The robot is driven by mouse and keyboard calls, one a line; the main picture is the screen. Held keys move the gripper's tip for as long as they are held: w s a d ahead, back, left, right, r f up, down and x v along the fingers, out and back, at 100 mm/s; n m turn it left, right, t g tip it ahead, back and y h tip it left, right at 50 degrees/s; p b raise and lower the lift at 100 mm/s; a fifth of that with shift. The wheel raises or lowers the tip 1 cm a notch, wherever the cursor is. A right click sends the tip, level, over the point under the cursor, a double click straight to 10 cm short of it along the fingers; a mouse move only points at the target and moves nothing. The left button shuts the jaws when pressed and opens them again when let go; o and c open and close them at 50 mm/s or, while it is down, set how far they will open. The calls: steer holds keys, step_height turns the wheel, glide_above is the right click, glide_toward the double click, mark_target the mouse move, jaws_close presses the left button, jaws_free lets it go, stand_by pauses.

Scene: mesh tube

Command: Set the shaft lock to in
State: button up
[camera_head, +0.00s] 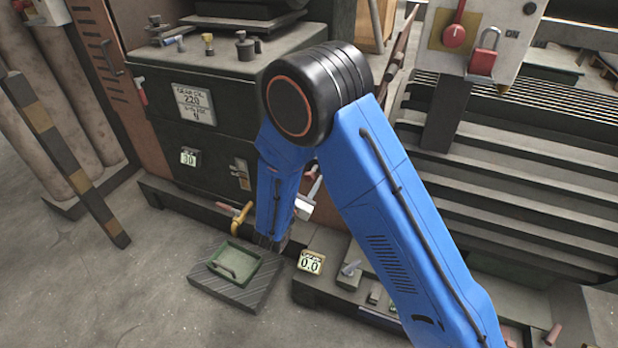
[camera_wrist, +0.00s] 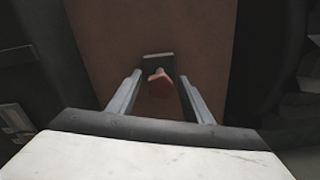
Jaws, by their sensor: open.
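A small red-tipped lever or knob (camera_wrist: 158,84) sticks out from a dark plate (camera_wrist: 158,62) on a brown panel in the wrist view. No label shows on it, so I cannot tell for certain that it is the shaft lock, or its setting. My gripper (camera_wrist: 159,79) is open, with one finger on each side of the red part and no visible contact.
A dark gearbox housing (camera_head: 185,155) with number plates stands at left. A yellow handle (camera_head: 240,217) and a green tray (camera_head: 238,267) are low near my arm. A red padlock (camera_head: 484,55) hangs upper right. Open floor lies at lower left.

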steer(key=shift+w+d, duration=0.1)
steer(key=shift+w, duration=0.15)
jaws_close()
steer(key=shift+x, duration=1.7)
jaws_free()
steer(key=v, duration=1.7)
steer(key=shift+s, duration=0.15)
